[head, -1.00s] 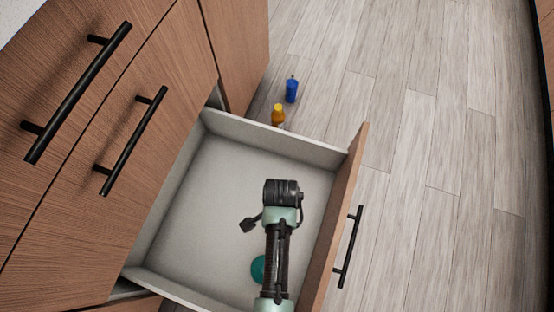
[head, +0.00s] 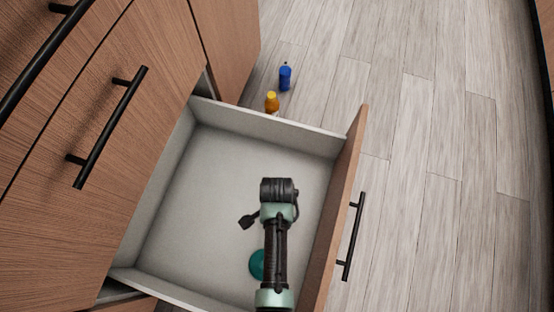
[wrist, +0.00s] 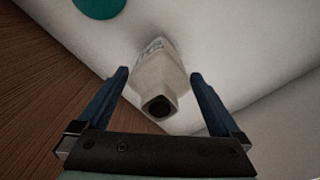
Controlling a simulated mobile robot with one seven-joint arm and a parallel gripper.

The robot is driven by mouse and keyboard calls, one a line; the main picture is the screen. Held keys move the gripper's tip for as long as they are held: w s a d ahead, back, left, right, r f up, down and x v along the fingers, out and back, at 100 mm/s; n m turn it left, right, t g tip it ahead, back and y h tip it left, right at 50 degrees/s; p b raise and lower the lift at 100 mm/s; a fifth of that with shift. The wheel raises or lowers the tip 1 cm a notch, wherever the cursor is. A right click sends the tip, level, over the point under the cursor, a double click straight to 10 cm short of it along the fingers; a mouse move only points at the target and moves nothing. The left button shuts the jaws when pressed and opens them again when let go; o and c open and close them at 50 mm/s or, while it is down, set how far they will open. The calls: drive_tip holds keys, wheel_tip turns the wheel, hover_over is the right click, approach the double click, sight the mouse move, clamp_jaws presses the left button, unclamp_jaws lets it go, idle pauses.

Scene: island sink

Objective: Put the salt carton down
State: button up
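The salt carton (wrist: 158,78) shows in the wrist view as a pale, tapering pack with a dark round opening or cap towards the camera. It is inside the open drawer (head: 178,222). My gripper (wrist: 160,74) is open, its two blue fingers on either side of the carton with a narrow gap at each side. Whether the carton's far end touches the drawer floor is hard to tell. In the head view my arm hides the carton and the fingertips.
A teal round thing (head: 257,264) lies in the drawer beside my arm. The drawer's walls and its front with a black handle (head: 352,236) surround my gripper. A yellow-orange bottle (head: 271,102) and a blue bottle (head: 285,78) stand on the floor beyond the drawer.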

wheel_tip(320, 180, up, 11)
drive_tip(key=p, duration=0.6)
drive_tip(key=shift+w+r+p, duration=0.15)
drive_tip(key=shift+r+p, duration=0.35)
drive_tip(key=shift+r, duration=0.2)
drive_tip(key=w+d+r+n+t, duration=0.25)
drive_tip(key=w+r+t, duration=0.45)
drive_tip(key=w+r, duration=0.85)
drive_tip(key=w+a+r+n+t, duration=0.15)
drive_tip(key=w+r+t, duration=0.3)
drive_tip(key=r, duration=0.75)
drive_tip(key=w+d+r+n+t, duration=0.1)
drive_tip(key=w+r+n+t, duration=0.3)
drive_tip(key=r, duration=0.8)
drive_tip(key=s+a+r+n+t, duration=0.1)
drive_tip(key=s+r+t, duration=0.15)
drive_tip(key=r, duration=0.95)
drive_tip(key=s+a+r+n+t, duration=0.15)
drive_tip(key=r+t, duration=0.25)
drive_tip(key=r, duration=0.8)
drive_tip(key=s+r+n+t, duration=0.2)
drive_tip(key=s+r+t, duration=0.3)
drive_tip(key=s+r, duration=0.6)
wheel_tip(320, 180, up, 3)
drive_tip(key=shift+s, duration=0.15)
drive_tip(key=shift+d, duration=0.1)
